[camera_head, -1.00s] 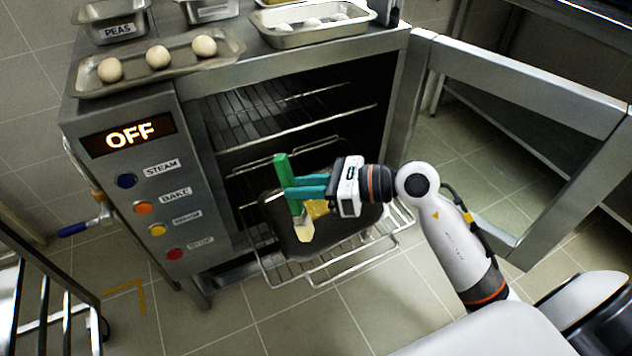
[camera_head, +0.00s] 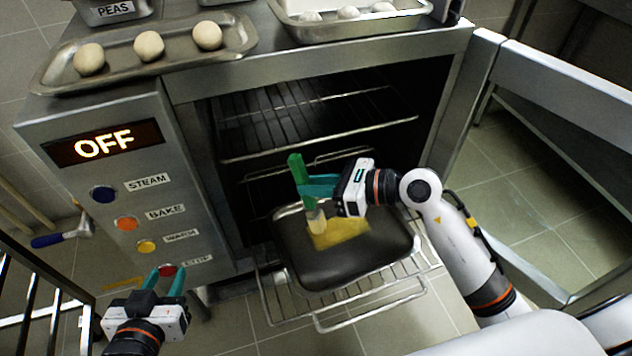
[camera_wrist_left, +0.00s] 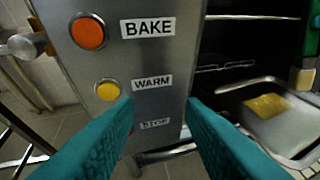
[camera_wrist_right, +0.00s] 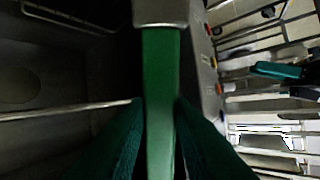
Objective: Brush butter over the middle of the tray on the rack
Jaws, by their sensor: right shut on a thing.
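My right gripper (camera_head: 308,186) is shut on the green handle of a brush (camera_head: 298,172). The brush tilts, its pale bristles (camera_head: 316,218) at the upper left part of a yellow butter patch (camera_head: 348,230); I cannot tell if they touch. The patch lies on the dark tray (camera_head: 325,270), toward its upper middle. The tray sits on the pulled-out wire rack (camera_head: 345,308). In the right wrist view the handle (camera_wrist_right: 162,95) runs between the fingers. My left gripper (camera_head: 164,282) is open and empty before the oven's lower buttons; the left wrist view shows tray and patch (camera_wrist_left: 266,105) at right.
The oven (camera_head: 120,205) has its door (camera_head: 560,120) open at right; its display reads OFF. Upper racks (camera_head: 300,120) are empty. Trays with dough balls (camera_head: 150,46) stand on top. A dark metal frame stands at lower left.

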